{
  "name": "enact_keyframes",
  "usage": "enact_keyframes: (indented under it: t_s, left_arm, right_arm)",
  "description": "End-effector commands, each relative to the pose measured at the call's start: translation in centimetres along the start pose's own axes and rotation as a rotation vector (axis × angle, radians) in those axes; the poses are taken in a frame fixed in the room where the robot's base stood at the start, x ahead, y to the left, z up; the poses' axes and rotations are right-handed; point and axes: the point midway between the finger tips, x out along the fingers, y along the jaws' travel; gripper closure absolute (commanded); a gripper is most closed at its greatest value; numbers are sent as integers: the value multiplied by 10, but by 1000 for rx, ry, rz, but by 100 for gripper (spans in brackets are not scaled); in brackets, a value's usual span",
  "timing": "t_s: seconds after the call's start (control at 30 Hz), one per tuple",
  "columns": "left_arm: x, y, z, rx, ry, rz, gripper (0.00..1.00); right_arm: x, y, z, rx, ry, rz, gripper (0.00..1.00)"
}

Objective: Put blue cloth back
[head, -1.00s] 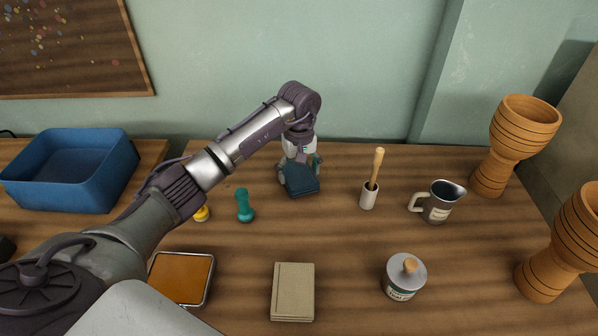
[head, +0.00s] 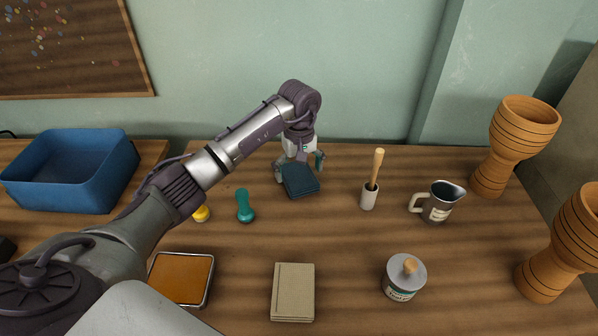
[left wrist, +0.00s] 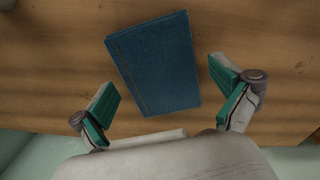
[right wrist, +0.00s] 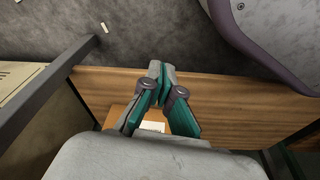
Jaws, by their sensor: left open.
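The folded blue cloth (head: 300,181) lies flat on the table near the wall. It fills the middle of the left wrist view (left wrist: 155,65) as a dark blue rectangle. My left gripper (head: 299,167) is open just behind and above the cloth. In the left wrist view its two green-padded fingers stand apart, one on each side of the cloth's near end, with gaps between pads and cloth. My right gripper (right wrist: 162,72) shows only in the right wrist view, with its fingertips together and nothing visible between them.
A teal stamp-like handle (head: 244,206) stands left of the cloth, a white cup with a wooden tool (head: 369,196) to its right. A metal jug (head: 440,204), lidded jar (head: 404,280), beige book (head: 293,292), orange pad (head: 182,279), blue bin (head: 68,172) and goblet drums (head: 512,150) stand around.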

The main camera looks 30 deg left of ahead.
Motion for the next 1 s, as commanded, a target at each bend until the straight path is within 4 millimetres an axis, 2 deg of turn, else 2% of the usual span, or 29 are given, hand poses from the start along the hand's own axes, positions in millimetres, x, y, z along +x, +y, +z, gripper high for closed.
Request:
enact_keyframes:
  t_s: [0.03, 0.3, 0.5, 0.7, 1.0]
  left_arm:
    - [-13, 1, -2, -1, 7, 5, 0]
    - [-73, 0, -2, -1, 6, 4, 0]
    - [-105, 0, -1, 0, 4, 3, 0]
    - [-116, 0, -1, -1, 3, 2, 0]
    - [-116, 0, 0, -1, 2, 2, 0]
  right_arm:
    - [2, 0, 2, -1, -5, 1, 100]
    - [14, -2, 16, -3, -15, -3, 100]
    - [20, -1, 22, -3, -18, -2, 100]
    - [23, -1, 28, -4, -26, -2, 100]
    - [24, -2, 27, -4, -25, -2, 100]
